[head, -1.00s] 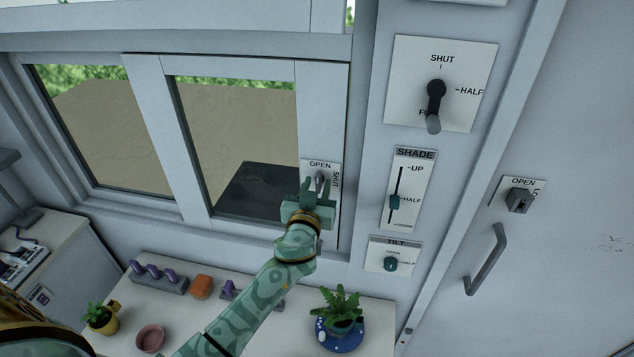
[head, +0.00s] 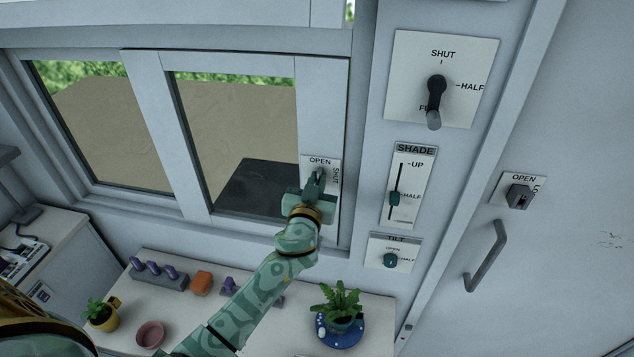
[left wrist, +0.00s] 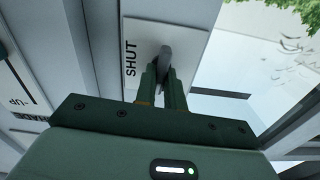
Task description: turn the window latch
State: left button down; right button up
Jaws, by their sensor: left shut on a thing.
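The window latch (left wrist: 165,58) is a small grey lever on a white plate (left wrist: 189,50) marked SHUT in the left wrist view. In the head view the plate (head: 334,163) sits on the right frame of the sliding window and reads OPEN at its top and SHUT down its right side. My left gripper (head: 314,186) is at the plate, its fingers shut on the latch. The fingers (left wrist: 163,82) also show in the left wrist view, close on both sides of the lever. The gripper hides part of the latch in the head view. My right gripper is not in view.
Right of the window are a large dial lever (head: 436,92), a shade slider (head: 395,198) and a tilt knob (head: 390,260). A door handle (head: 486,257) stands out further right. Below, the counter holds a potted plant (head: 339,303), a pink bowl (head: 150,334) and an orange block (head: 201,283).

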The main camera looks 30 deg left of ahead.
pick_arm(q)
jog(key=shift+d+f+m, duration=0.1)
jog(key=shift+f+m, duration=0.05)
jog(key=shift+m, duration=4.05)
jog(key=shift+d+f+m, duration=0.1)
jog(key=shift+f+m, duration=0.05)
jog(key=shift+m, duration=4.35)
jog(key=c, duration=1.5)
grip_release()
jog(key=shift+d, duration=0.1)
